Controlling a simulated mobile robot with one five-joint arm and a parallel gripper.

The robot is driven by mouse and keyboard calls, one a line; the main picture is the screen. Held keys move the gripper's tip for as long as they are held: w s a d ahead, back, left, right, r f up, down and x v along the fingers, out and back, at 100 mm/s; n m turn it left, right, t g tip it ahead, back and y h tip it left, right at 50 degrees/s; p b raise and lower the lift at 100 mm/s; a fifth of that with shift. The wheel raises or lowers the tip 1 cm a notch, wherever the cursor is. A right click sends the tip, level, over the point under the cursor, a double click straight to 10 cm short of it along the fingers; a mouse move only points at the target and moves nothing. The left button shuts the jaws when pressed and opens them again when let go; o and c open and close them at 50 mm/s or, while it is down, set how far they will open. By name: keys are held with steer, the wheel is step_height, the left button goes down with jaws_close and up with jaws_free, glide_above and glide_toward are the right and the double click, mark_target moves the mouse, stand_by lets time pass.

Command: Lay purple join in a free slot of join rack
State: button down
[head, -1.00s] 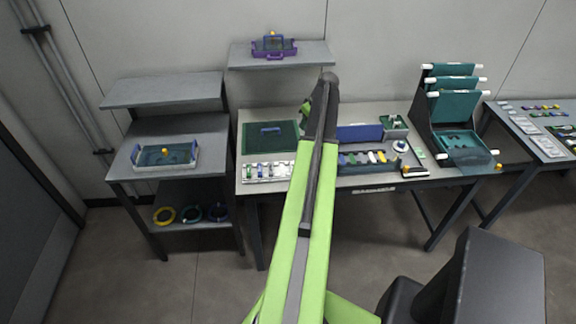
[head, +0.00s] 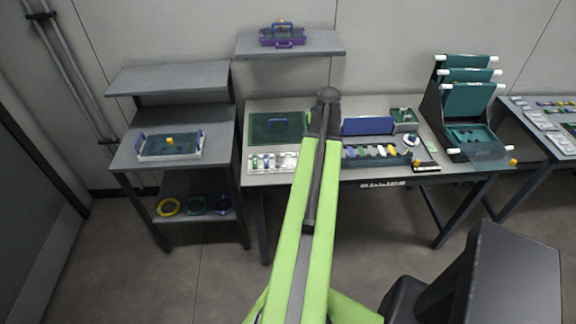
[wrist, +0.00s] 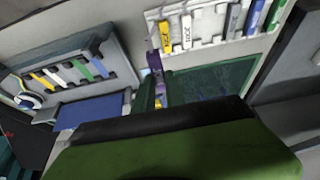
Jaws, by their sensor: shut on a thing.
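A purple piece, seemingly the purple join (wrist: 154,62), stands out past the dark edge of my arm in the wrist view. My gripper (wrist: 151,82) is shut on it; its fingers are mostly hidden by my arm. In the head view my arm covers the gripper and the piece. Two slotted racks are near: a white one (head: 288,169), also at the top of the wrist view (wrist: 207,43), and a dark grey one, seen at left in the wrist view (wrist: 119,64). Both hold several coloured pieces. I cannot tell for sure which is the join rack.
A dark green mat (head: 262,131) lies behind the white rack. A blue block (head: 368,126) stands behind the grey rack. A stand with green panels (head: 466,101) is at right. A side table with a tray (head: 146,156) is at left.

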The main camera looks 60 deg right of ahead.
steer(key=b, duration=0.6)
glide_above(289, 159)
steer(key=s+a, duration=0.1)
step_height(289, 159, down, 7)
steer(key=shift+r, duration=0.1)
steer(key=shift+w+a, duration=0.15)
step_height(289, 159, down, 4)
steer(key=b, duration=0.4)
steer(key=shift+f+b, duration=0.25)
steer(key=shift+b, duration=0.15)
steer(key=shift+r, duration=0.25)
steer(key=shift+f, duration=0.2)
steer(key=c, duration=1.4)
jaws_free()
steer(key=shift+r, duration=0.1)
